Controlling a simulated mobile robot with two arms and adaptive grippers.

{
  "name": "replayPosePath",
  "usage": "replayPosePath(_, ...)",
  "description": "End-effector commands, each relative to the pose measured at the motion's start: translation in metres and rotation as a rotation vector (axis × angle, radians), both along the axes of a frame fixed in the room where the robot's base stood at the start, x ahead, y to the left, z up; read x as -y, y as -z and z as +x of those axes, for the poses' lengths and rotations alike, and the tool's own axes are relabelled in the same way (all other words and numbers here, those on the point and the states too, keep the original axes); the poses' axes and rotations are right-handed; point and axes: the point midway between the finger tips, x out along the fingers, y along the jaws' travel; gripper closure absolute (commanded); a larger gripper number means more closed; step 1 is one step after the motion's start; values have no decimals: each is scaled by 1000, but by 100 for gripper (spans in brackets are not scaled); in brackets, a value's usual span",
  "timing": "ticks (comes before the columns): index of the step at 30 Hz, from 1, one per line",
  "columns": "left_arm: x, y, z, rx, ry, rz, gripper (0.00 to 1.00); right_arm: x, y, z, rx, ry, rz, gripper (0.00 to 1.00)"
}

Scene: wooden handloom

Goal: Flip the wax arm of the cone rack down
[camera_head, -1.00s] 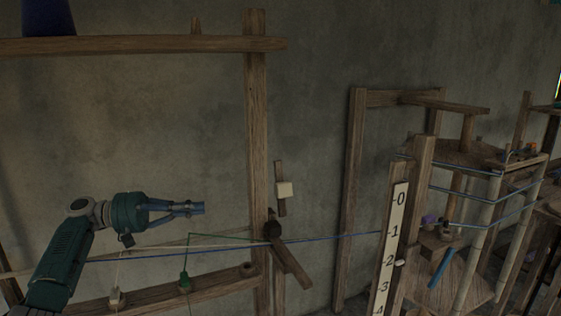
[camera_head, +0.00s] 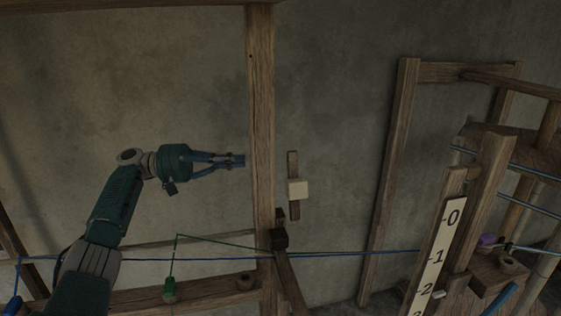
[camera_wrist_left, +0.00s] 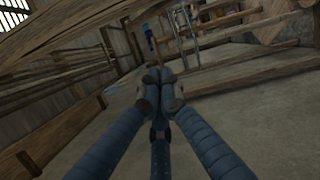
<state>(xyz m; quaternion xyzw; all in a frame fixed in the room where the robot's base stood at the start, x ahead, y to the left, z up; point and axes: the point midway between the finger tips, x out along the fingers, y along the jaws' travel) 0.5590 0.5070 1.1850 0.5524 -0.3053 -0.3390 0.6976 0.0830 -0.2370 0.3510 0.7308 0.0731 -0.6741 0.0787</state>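The wax arm is a short upright wooden bar (camera_head: 293,164) with a cream wax block (camera_head: 299,189) on it. It stands just right of the rack's tall wooden post (camera_head: 260,110) in the head view. Its lower end is near a dark block (camera_head: 279,239) on the post. My left gripper (camera_head: 240,160) is left of the post, near the height of the bar's upper part, and looks apart from the bar. Its blue fingers are together with nothing visible between them; the fingertips also meet in the left wrist view (camera_wrist_left: 160,76). My right gripper is not in view.
A blue thread (camera_head: 345,254) runs across below the wax arm. A green thread leads to a green piece (camera_head: 169,290) on the lower rail (camera_head: 205,291). A slanted wooden bar (camera_head: 290,285) hangs below the dark block. A numbered scale (camera_head: 440,245) stands at the right.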

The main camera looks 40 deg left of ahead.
Motion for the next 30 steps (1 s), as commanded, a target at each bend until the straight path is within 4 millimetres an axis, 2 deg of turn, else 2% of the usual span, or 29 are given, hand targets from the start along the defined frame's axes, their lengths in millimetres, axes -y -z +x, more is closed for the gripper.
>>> replayPosePath(5, 5, -1, 4, -1, 0, 1, 100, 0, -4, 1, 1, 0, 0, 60)
replayPosePath(8, 16, -3, 11, -2, 3, 2, 100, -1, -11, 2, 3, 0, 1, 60)
replayPosePath(20, 86, -10, 60, -1, 3, 0, 100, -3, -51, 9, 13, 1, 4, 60)
replayPosePath(24, 96, -11, 46, -4, 2, 3, 100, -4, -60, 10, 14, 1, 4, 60)
replayPosePath(30, 108, -14, 36, -1, 0, 2, 100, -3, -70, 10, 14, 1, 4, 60)
